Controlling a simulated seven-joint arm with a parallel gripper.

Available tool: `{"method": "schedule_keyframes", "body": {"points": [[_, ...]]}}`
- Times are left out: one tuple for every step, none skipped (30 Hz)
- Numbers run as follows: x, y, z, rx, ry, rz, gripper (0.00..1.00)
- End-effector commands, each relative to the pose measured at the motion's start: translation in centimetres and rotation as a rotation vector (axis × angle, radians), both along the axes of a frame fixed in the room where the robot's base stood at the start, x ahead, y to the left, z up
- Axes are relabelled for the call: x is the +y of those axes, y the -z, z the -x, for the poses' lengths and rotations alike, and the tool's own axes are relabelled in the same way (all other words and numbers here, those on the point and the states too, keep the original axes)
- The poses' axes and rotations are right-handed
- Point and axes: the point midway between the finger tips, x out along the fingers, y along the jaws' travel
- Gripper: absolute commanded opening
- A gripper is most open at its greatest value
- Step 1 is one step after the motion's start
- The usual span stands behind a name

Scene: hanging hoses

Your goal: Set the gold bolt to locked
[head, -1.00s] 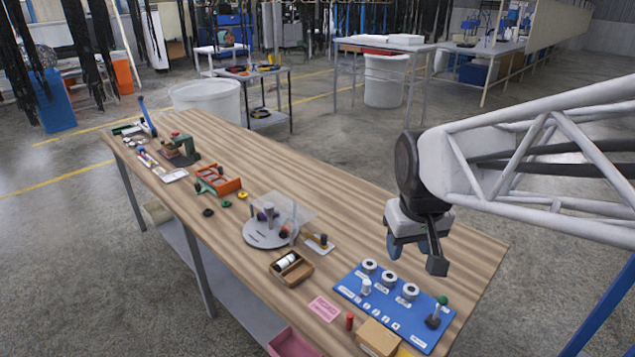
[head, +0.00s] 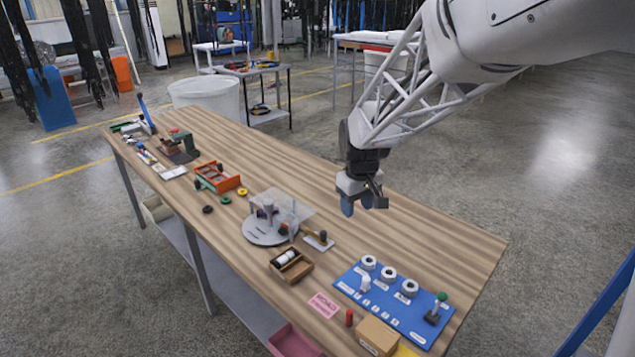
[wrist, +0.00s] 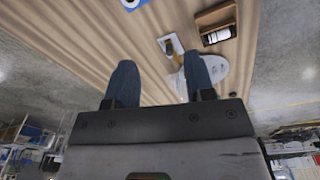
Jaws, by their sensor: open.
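The gold bolt (head: 312,235) is a small brass-coloured bar with a dark knob on a white plate (head: 320,246), next to the round grey disc near the table's middle. The bolt also shows in the wrist view (wrist: 169,46), just beyond my fingertips. Whether it stands at locked is too small to read. My gripper (head: 362,204) is open and empty, above the table and up and to the right of the bolt in the head view. Its two blue fingers are spread apart in the wrist view (wrist: 160,64).
A grey disc (head: 262,232) with a clear cover stands left of the bolt. A wooden box (head: 291,266) with a white roll lies in front. A blue panel (head: 385,310) with dials and a green-knobbed lever is at right. Bare tabletop lies behind the bolt.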

Motion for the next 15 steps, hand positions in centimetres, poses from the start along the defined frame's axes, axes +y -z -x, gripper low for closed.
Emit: {"method": "schedule_keyframes", "body": {"points": [[0.4,0.8,-1.0,0.007,-0.016,0.002,0.49],[0.6,1.2,-1.7,0.010,-0.026,0.002,0.49],[1.0,1.7,-2.4,0.015,-0.039,0.003,0.49],[1.2,2.2,-3.0,0.017,-0.050,0.004,0.49],[1.5,2.6,-3.6,0.019,-0.060,0.005,0.49],[1.8,3.2,-4.3,0.022,-0.073,0.006,0.49],[2.0,3.7,-4.9,0.026,-0.083,0.006,0.49],[2.3,4.1,-5.5,0.028,-0.094,0.007,0.49],[2.6,4.8,-6.2,0.032,-0.107,0.009,0.49],[2.8,5.3,-6.7,0.036,-0.116,0.009,0.49],[3.1,5.8,-7.3,0.038,-0.127,0.010,0.49],[3.4,6.5,-8.0,0.042,-0.141,0.011,0.49],[3.7,7.0,-8.5,0.045,-0.150,0.011,0.49],[3.9,7.6,-9.0,0.050,-0.160,0.012,0.49],[4.3,8.2,-9.7,0.052,-0.174,0.013,0.49]]}}
